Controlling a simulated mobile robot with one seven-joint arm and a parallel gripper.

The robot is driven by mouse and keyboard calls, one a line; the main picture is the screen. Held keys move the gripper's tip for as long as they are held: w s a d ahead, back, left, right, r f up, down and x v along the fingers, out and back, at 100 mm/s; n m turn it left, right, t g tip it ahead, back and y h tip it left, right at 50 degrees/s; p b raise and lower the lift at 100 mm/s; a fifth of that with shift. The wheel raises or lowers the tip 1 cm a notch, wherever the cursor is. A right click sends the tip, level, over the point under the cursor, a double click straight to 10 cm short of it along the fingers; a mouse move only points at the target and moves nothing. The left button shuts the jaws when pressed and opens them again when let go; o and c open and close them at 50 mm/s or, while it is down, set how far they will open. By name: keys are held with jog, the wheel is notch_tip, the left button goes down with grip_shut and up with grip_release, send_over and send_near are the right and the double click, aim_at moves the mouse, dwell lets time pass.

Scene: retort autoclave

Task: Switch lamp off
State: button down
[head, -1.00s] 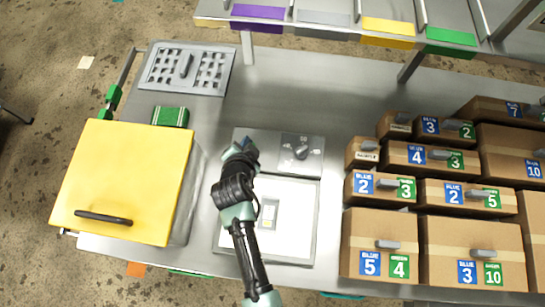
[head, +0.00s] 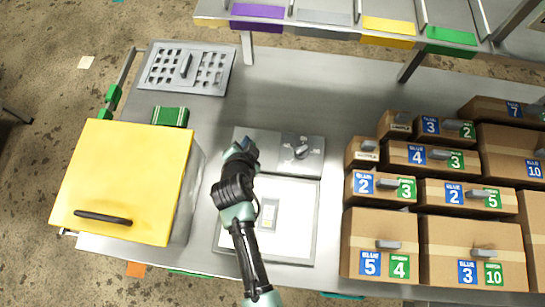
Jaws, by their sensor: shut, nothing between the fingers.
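A lit white panel (head: 296,218) in a grey frame lies on the metal table and looks like the lamp. A small pale rectangular piece (head: 269,214) shows on it. Behind the panel is a grey control box with a dark rotary knob (head: 302,152) on its right part. My gripper (head: 244,146) is over the left part of this box, left of the knob and apart from it. It is shut and empty. My arm hides the panel's left side and part of the box.
A yellow-lidded box (head: 125,180) stands at the left, with a green block (head: 170,116) behind it. A perforated grey tray (head: 187,68) lies at the back left. Stacked cardboard boxes (head: 380,230) fill the right side. A shelf with coloured labels (head: 388,34) spans the back.

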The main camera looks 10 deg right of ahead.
jog(key=shift+f+b, duration=0.3)
jog(key=shift+f, duration=0.1)
jog(key=shift+f+b, duration=0.5)
jog(key=shift+b, duration=0.05)
dwell(0.5)
jog(key=shift+r, duration=0.1)
jog(key=shift+r+p, duration=0.8)
jog(key=shift+r, duration=0.1)
notch_tip(320, 180, up, 6)
jog(key=p, duration=0.5)
dwell(0.4)
